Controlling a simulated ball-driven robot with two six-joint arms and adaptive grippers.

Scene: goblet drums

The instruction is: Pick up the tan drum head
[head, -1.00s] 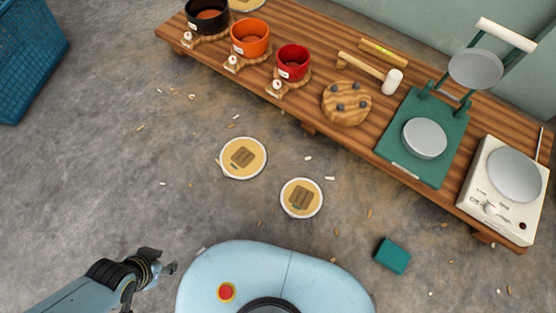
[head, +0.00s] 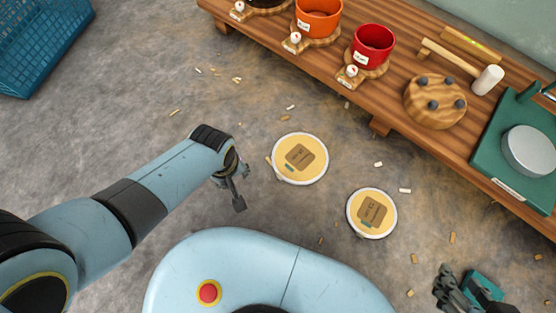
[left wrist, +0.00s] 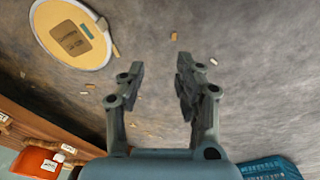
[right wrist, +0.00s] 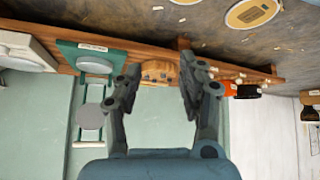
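Two round tan drum heads with pale rims and brown square labels lie flat on the floor, the left one (head: 317,172) a little larger than the right one (head: 383,230). My left gripper (head: 241,188) is just left of the larger one, apart from it, open and empty. In the left wrist view one drum head (left wrist: 50,28) lies to the upper left of the open fingers (left wrist: 157,72). My right gripper (head: 460,285) is at the lower right of the head view. The right wrist view shows its fingers (right wrist: 161,80) open and empty, with a drum head (right wrist: 235,17) at the top.
A low wooden bench (head: 345,103) crosses the back, holding an orange drum shell (head: 319,20), a red one (head: 373,48), a mallet (head: 488,80) and a green press (head: 496,165). A blue crate (head: 35,45) stands far left.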

